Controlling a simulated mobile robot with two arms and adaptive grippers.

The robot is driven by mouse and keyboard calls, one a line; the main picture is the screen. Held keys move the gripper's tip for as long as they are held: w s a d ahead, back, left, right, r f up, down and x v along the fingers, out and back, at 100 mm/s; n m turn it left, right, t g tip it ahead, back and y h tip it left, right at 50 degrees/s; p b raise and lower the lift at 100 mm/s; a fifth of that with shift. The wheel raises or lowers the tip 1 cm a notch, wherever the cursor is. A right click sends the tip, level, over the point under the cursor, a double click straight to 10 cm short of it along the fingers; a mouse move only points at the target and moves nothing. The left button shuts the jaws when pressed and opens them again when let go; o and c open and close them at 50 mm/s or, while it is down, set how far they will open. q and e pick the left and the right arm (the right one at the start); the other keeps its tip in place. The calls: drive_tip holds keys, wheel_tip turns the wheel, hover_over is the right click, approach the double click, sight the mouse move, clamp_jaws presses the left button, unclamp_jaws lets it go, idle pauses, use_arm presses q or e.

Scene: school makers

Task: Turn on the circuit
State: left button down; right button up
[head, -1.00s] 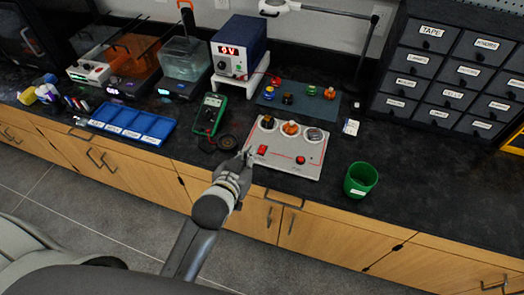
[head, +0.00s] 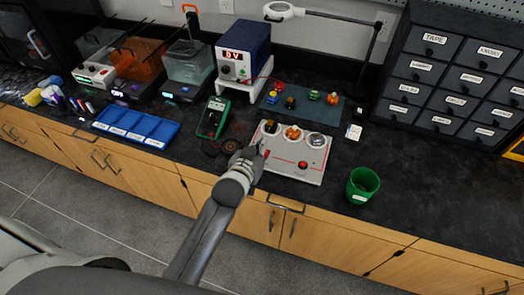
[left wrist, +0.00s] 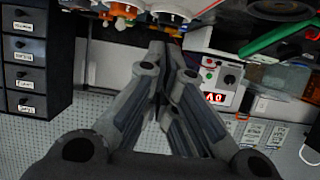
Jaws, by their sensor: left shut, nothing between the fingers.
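The circuit board (head: 285,166) is a light grey panel on the black bench, with three round sockets along its back, an orange part (head: 292,133) in the middle one. A red button (head: 303,165) sits at its front right. A red switch (head: 266,154) at its left edge is mostly hidden behind my left gripper (head: 256,152). That gripper is shut and empty, its tips at the board's left side; I cannot tell whether they touch the switch. In the left wrist view, its closed fingers (left wrist: 163,75) point toward the upside-down bench. My right gripper is not in view.
The blue power supply (head: 243,52) with a red display stands behind. A green multimeter (head: 213,118) and blue tray (head: 135,127) lie left, a green cup (head: 362,185) right. A dark mat with small parts is behind the board. Labelled drawers (head: 440,75) stand back right.

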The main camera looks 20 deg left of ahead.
use_arm(q)
drive_tip(key=x, duration=0.2)
drive_tip(key=shift+w, duration=0.25)
wheel_tip(320, 180, down, 3)
drive_tip(key=shift+r, duration=0.15)
drive_tip(key=shift+s+f, duration=0.2)
drive_tip(key=shift+f, duration=0.6)
drive_tip(key=shift+s+f, duration=0.25)
drive_tip(key=shift+f, duration=0.25)
drive_tip(key=shift+r+p, duration=0.2)
drive_tip(key=shift+p, duration=0.15)
drive_tip(key=shift+r+p, duration=0.75)
